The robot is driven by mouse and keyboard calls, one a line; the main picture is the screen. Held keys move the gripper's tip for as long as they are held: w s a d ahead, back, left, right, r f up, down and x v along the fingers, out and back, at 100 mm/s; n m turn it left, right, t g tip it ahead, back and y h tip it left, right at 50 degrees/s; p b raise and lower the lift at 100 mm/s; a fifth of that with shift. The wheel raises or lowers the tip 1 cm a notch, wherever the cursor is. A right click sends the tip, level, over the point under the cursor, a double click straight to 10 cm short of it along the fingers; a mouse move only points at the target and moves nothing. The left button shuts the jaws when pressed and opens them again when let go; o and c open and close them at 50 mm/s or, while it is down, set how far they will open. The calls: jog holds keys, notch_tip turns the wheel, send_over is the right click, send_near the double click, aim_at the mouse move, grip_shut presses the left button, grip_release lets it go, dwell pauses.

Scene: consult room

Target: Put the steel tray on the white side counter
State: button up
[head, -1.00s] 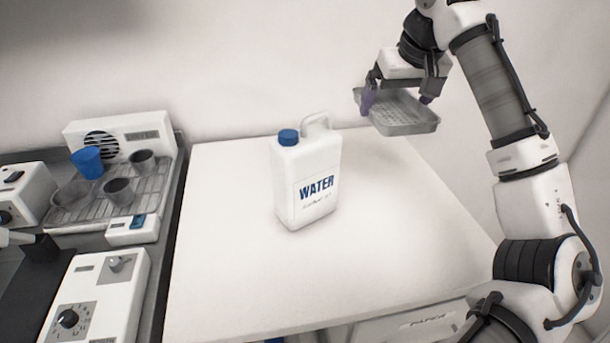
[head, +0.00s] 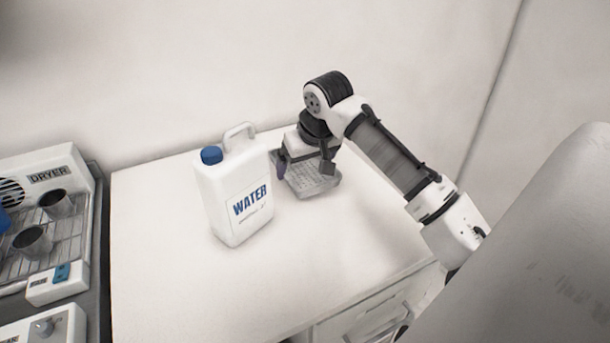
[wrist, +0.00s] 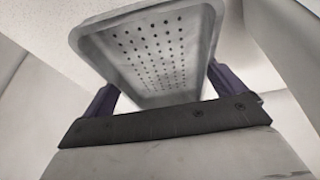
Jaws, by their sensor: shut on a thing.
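The steel tray (head: 318,186) is a shallow grey pan with a perforated bottom. In the head view it is just right of the water jug, over the back part of the white side counter (head: 300,265). My gripper (head: 304,171) is shut on the tray from above, with its purple-tipped fingers at the tray. The tray (wrist: 155,50) fills the upper middle of the wrist view, between the fingers. It is low over the counter; I cannot tell whether it touches the surface. Part of the tray is hidden behind my gripper.
A white water jug (head: 232,200) with a blue cap stands on the counter close to the tray's left. A dryer rack (head: 45,265) with metal cups is at the far left. The counter's front and right parts are clear. A large grey shape (head: 540,240) fills the lower right.

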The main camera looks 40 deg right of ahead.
aim_at(307, 175)
jog(key=shift+f, duration=2.1)
jog(key=shift+f, duration=0.2)
jog(key=o, duration=0.7)
jog(key=b+v, duration=0.1)
jog(key=v, duration=1.1)
jog(key=shift+s+r+b, duration=0.1)
jog(key=shift+r+b, duration=0.05)
jog(key=shift+b, duration=0.2)
